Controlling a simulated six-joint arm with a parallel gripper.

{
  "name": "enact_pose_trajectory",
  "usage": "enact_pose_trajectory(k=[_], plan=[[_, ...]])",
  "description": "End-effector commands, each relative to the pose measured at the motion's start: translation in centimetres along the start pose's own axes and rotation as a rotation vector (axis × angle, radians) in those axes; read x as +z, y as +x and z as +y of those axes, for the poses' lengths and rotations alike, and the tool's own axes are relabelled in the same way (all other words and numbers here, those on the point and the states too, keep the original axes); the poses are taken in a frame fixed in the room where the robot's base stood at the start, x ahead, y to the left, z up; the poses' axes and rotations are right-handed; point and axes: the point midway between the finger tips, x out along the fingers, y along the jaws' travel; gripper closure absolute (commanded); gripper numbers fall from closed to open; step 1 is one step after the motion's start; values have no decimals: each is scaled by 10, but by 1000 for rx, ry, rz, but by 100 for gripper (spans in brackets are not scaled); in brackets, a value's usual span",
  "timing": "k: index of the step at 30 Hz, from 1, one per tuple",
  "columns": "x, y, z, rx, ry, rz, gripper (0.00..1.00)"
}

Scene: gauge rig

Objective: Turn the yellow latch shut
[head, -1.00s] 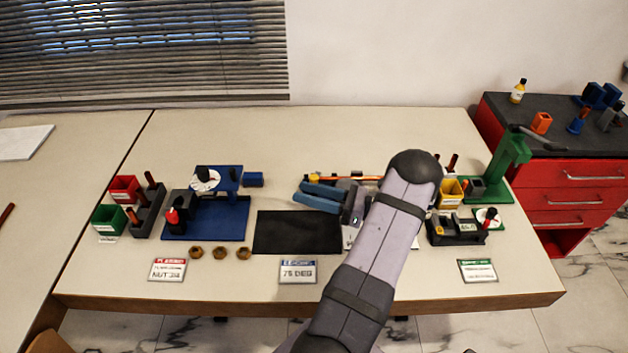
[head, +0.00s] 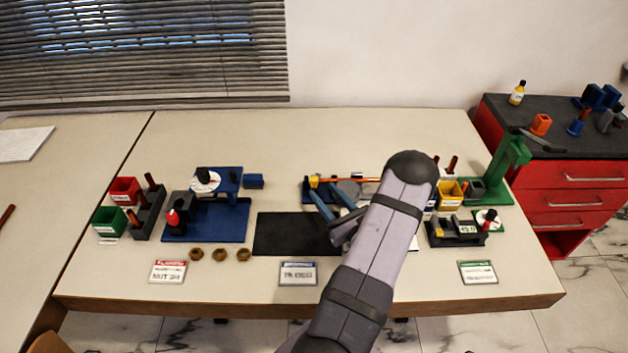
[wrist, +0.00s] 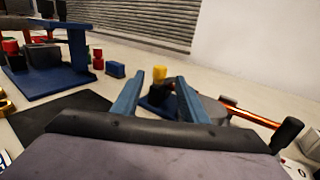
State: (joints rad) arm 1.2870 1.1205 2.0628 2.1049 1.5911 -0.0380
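The yellow latch (head: 313,181) is a small yellow piece on a dark blue fixture, right of the blue stand in the head view. In the wrist view its yellow top (wrist: 160,72) shows between the fingertips, beyond them. My gripper (head: 325,191) has its two blue fingers spread apart and pointing toward the latch. In the wrist view my gripper (wrist: 159,79) is open, with nothing held between the fingers. I cannot tell if a finger touches the latch. My arm hides part of the fixture.
An orange rod (wrist: 250,115) with a black knob (wrist: 288,134) lies right of the fingers. A green stand (head: 505,165) is at the right.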

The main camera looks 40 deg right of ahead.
Motion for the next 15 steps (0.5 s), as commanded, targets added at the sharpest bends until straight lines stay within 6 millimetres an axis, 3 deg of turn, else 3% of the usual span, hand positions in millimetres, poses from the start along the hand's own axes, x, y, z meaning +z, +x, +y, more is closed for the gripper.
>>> enact_pose_trajectory(k=[15], plan=[[1, 60, 1, 2, 2, 0, 60]])
